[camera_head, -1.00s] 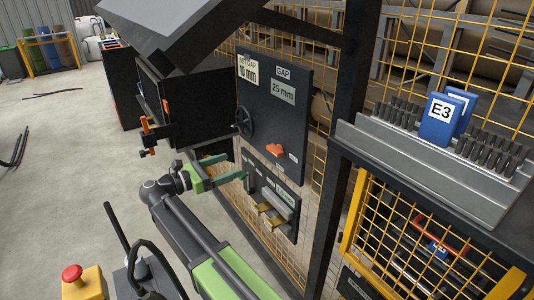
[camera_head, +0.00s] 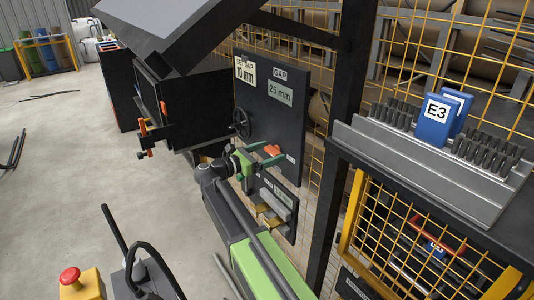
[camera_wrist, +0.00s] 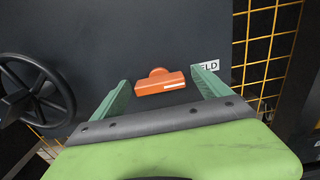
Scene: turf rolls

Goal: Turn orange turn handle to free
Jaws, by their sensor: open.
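The orange turn handle (camera_head: 272,150) sits on the dark upright panel (camera_head: 268,100), low and right of the black handwheel (camera_head: 240,124). In the wrist view the handle (camera_wrist: 160,83) lies ahead, between my two green fingers, its bar nearly level with a white mark at its right end. My gripper (camera_head: 277,154) is open and in front of the handle; the fingertips appear at either side of it. I cannot tell whether they touch it. Part of a label ending in "ELD" (camera_wrist: 205,66) shows right of the handle, partly covered by my right finger.
The panel carries a "10 mm" sign (camera_head: 245,71) and a "GAP 25 mm" display (camera_head: 281,91). A lower panel with yellow levers (camera_head: 267,214) is below. A dark post (camera_head: 337,150) and yellow mesh stand to the right. The floor at left is mostly clear.

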